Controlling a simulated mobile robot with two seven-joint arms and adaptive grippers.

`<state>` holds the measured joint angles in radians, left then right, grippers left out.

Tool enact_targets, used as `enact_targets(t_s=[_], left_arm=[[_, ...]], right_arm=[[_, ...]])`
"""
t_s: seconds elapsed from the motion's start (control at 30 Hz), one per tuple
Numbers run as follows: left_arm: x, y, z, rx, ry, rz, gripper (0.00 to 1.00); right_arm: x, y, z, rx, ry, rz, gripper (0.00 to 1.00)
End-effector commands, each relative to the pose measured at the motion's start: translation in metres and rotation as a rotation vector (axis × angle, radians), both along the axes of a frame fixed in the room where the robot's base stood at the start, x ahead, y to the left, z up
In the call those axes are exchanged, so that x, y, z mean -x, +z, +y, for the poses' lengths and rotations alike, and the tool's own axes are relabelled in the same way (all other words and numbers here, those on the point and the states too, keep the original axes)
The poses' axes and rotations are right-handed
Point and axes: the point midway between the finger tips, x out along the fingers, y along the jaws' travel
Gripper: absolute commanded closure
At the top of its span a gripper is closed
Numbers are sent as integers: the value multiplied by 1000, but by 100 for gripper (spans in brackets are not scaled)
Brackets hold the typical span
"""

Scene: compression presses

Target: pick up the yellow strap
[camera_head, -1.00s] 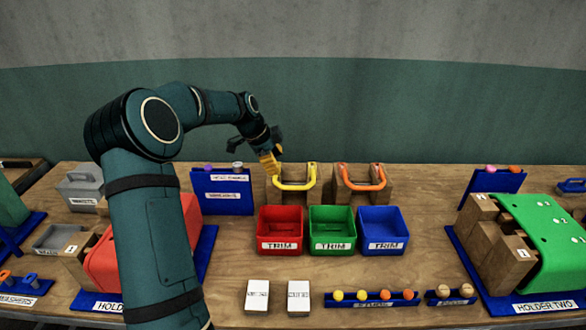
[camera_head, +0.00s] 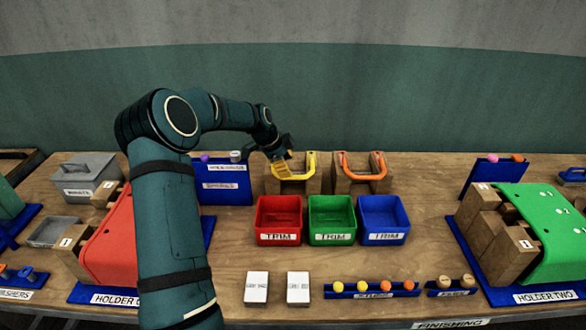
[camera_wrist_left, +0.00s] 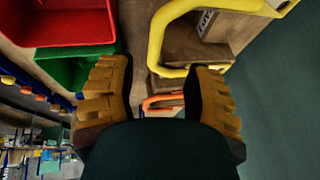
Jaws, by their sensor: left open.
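The yellow strap (camera_head: 311,168) is a U-shaped loop lying over a wooden block stand (camera_head: 315,184) behind the bins. In the left wrist view the yellow strap (camera_wrist_left: 156,42) curves just ahead of the fingers, its near edge close to the right-hand finger. My left gripper (camera_head: 282,168) has yellow ribbed fingers and hangs at the left side of the strap. In the left wrist view the left gripper (camera_wrist_left: 160,92) is open with nothing between its fingers; I cannot tell whether one touches the strap. My right gripper is not in view.
An orange strap (camera_head: 364,177) rests on a similar stand to the right. Red (camera_head: 279,239), green (camera_head: 331,238) and blue (camera_head: 384,238) bins stand in front. A blue rack (camera_head: 224,187) is close on the left. Bare table lies right of the blue bin.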

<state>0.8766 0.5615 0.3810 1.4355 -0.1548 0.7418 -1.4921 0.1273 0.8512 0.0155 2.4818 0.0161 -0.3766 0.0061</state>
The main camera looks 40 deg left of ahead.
Motion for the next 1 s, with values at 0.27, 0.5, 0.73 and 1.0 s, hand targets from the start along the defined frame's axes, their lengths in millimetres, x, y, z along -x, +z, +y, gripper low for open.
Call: enact_targets(t_s=[0.27, 0.5, 0.73, 1.0], left_arm=[[-7, -35, -8, 3, -2, 2, 50], [-12, -47, -9, 0, 1, 1, 50], [-12, -47, -9, 0, 1, 0, 86], [-12, -47, -10, 1, 1, 1, 100]], right_arm=[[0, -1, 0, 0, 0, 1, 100], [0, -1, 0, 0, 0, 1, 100], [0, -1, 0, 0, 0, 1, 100], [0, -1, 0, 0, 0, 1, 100]])
